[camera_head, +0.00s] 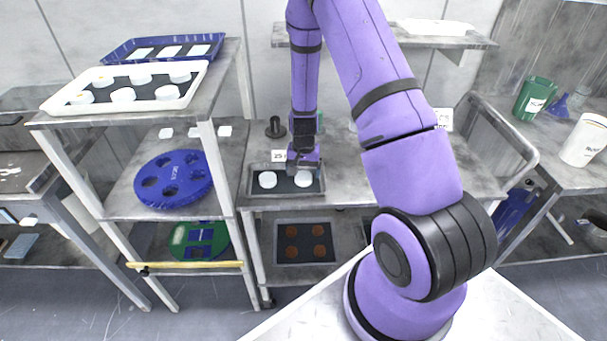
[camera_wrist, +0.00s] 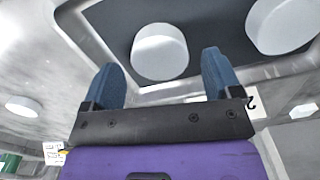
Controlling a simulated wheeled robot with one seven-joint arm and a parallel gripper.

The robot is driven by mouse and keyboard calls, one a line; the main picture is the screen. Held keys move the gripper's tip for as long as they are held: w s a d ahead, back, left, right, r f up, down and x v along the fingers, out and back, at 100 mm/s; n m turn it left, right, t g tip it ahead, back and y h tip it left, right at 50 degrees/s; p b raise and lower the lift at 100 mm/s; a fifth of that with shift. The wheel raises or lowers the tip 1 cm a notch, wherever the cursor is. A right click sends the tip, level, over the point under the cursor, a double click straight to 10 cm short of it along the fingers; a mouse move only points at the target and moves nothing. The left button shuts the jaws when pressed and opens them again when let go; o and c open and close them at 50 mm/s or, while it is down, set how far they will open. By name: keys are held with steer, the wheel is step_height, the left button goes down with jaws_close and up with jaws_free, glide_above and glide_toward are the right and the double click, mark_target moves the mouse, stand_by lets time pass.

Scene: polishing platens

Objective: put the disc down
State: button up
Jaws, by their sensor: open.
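My gripper (camera_head: 304,164) is open above the back right of a grey metal tray (camera_head: 252,192) with a dark lining. Two white discs lie in this tray, a left disc (camera_head: 268,180) and a right disc (camera_head: 303,179). My gripper is close to the right disc. In the wrist view my two blue fingers (camera_wrist: 160,62) stand apart, with one white disc (camera_wrist: 159,48) showing between and beyond their tips. It seems to rest on the dark lining, and neither finger visibly touches it. The other disc (camera_wrist: 283,24) lies to its right in that view.
A white tray (camera_head: 55,105) with several white discs stands on the left rack, with a blue tray (camera_head: 112,57) behind it. A blue round carrier (camera_head: 172,180) lies below. A black knob-topped post (camera_head: 275,128) stands behind the grey tray. The bench right of the tray looks clear.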

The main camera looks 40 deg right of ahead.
step_height(320, 180, up, 11)
step_height(320, 180, up, 12)
steer(key=n+t, duration=0.1)
steer(key=n, duration=0.1)
glide_above(303, 175)
steer(key=s+a, duration=0.2)
steer(key=a, duration=0.2)
steer(key=s+a+r+n+t, duration=0.2)
steer(key=s+a+r, duration=0.25)
steer(key=r, duration=0.55)
steer(key=s+a+r+n+t, duration=0.1)
steer(key=s+a+r+n, duration=0.1)
steer(key=s+r, duration=0.4)
steer(key=s+a+r+n+t, duration=0.1)
steer(key=s+r, duration=0.4)
steer(key=s, duration=0.9)
steer(key=shift+a+r+n, duration=0.35)
steer(key=shift+a+n, duration=0.45)
steer(key=shift+a, duration=0.3)
